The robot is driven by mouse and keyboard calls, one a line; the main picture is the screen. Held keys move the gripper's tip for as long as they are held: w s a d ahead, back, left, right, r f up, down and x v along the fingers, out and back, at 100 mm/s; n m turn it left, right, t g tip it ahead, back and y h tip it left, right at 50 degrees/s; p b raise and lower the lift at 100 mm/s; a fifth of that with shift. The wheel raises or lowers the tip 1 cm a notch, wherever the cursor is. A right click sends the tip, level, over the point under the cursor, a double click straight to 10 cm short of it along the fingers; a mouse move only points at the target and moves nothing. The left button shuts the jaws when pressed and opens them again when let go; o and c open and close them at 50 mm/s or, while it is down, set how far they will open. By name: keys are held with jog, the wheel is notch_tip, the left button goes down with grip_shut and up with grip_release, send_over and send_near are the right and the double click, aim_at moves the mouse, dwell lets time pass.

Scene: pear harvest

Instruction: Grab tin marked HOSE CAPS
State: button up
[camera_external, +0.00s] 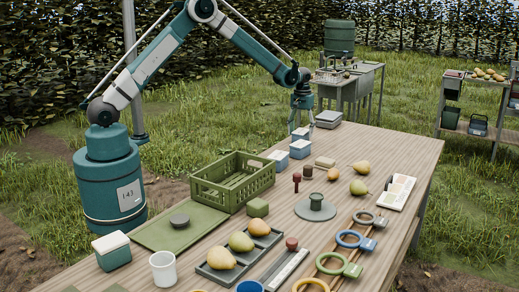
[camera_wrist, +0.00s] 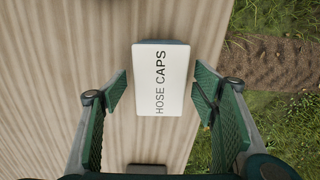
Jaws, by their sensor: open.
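The tin marked HOSE CAPS (camera_wrist: 175,75) has a white lid with dark lettering and shows from above in the wrist view. A thin blue-grey edge of its body shows past the lid. My gripper (camera_wrist: 160,92) is open, with one green finger on each side of the tin and gaps between. Nothing is held. In the external view my gripper (camera_external: 302,101) points down above the far end of the table, over a group of blue tins with pale lids (camera_external: 300,148). Their lettering cannot be read there.
A grey box (camera_external: 329,119) stands right of the tins on the wooden table (camera_external: 400,150). A green crate (camera_external: 232,183) stands nearer, to the left. Pears and a spool lie further forward. In the wrist view, a dark grey object (camera_wrist: 147,169) shows at the bottom and grass lies past the table edge.

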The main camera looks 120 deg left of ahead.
aim_at(301, 131)
jog(key=shift+f, duration=1.35)
jog(key=c, duration=1.2)
jog(key=shift+o, duration=0.2)
jog(key=shift+r, duration=0.1)
jog(key=shift+r+p, duration=0.45)
jog(key=shift+r, duration=4.5)
